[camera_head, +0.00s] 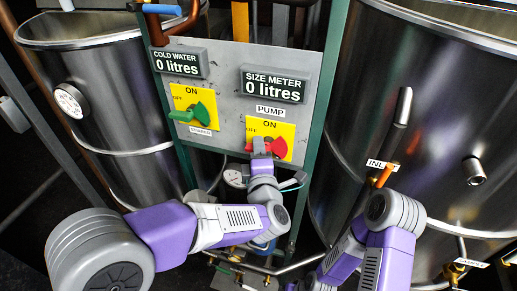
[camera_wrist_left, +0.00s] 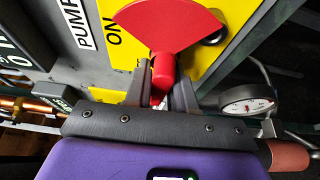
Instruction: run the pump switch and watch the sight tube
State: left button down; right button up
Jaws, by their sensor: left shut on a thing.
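The red pump switch (camera_head: 277,148) sits on a yellow plate marked ON, under the PUMP label (camera_head: 270,111). In the left wrist view its red fan-shaped body and short handle (camera_wrist_left: 163,72) show clearly. My left gripper (camera_head: 260,147) is shut on that handle, one finger on each side. The gripper hides part of the switch in the head view, and I cannot tell its setting. The size meter (camera_head: 273,86) above reads 0 litres. I cannot make out a sight tube. My right arm shows at lower right, but its gripper does not.
A green switch (camera_head: 190,113) sits left on the panel (camera_head: 222,73), under a cold water display (camera_head: 179,63) reading 0 litres. Steel tanks stand left (camera_head: 115,100) and right (camera_head: 365,85). A round gauge (camera_wrist_left: 247,103) and pipes lie close to my left gripper.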

pick_arm(q)
jog(key=m+t+b, duration=0.1)
jog(key=m+b, duration=0.2)
jog(key=shift+b, duration=0.3)
jog(key=m+b, duration=0.1)
jog(key=m, duration=0.1)
jog(key=m+t+h+b, duration=0.1)
jog(key=m+b, duration=0.1)
jog(key=m+t+h+b, duration=0.1)
jog(key=m, duration=0.1)
jog(key=shift+s+d+r+m, duration=0.1)
jog(key=shift+d+r+m, duration=0.1)
jog(key=shift+r+m, duration=0.15)
jog(key=m+h+b, duration=0.1)
jog(key=m, duration=0.2)
jog(key=m+t+h+b, duration=0.1)
jog(key=m+h+b, duration=0.1)
jog(key=m, duration=0.1)
jog(key=shift+d+r+b, duration=0.2)
jog(key=shift+b, duration=0.1)
jog(key=shift+s+d+r+m+g+h+b, duration=0.1)
jog(key=shift+m+h+b, duration=0.4)
jog(key=shift+m, duration=0.6)
jog(key=shift+d+r+m+g+h+b, duration=0.15)
jog(key=shift+m+h+b, duration=0.1)
jog(key=shift+m+h, duration=0.7)
jog(key=shift+s+d+f+m+g+h+b, duration=0.1)
jog(key=shift+m+h+b, duration=0.3)
jog(key=shift+m, duration=1.2)
